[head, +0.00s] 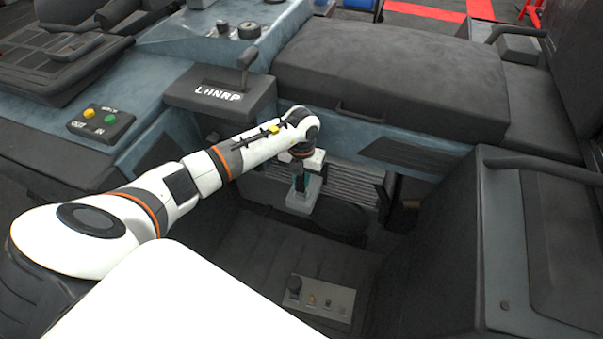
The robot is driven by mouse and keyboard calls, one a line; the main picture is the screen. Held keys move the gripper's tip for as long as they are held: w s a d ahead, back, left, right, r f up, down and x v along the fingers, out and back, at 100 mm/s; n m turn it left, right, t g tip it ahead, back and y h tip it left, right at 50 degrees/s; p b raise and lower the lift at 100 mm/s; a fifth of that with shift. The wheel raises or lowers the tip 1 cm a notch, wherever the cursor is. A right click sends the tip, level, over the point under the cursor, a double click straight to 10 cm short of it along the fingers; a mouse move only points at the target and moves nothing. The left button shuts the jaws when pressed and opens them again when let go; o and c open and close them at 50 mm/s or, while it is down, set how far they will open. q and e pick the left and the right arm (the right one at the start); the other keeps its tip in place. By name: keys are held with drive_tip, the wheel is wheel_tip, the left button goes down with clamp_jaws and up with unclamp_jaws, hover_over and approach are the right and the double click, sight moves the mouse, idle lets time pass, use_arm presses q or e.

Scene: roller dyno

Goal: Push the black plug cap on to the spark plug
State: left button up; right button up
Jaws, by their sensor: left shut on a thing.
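My left gripper (301,184) reaches down from the end of my white arm into the footwell, in front of the grey ribbed panel. It is shut on a small dark piece, which I take to be the black plug cap; the fingers hide most of it. A pale grey block (300,205) with a touch of teal above it shows right under the fingertips. The spark plug cannot be made out there, and I cannot tell whether cap and plug touch. My right gripper is not in view.
A grey plate (341,309) with a black knob (294,285) and small fittings lies on the footwell floor. A dark housing (560,240) bounds the right side.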

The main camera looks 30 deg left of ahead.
use_arm(q)
drive_tip(key=o, duration=1.1)
drive_tip(key=shift+c, duration=0.2)
drive_tip(key=shift+r, duration=0.1)
wheel_tip(320, 180, up, 12)
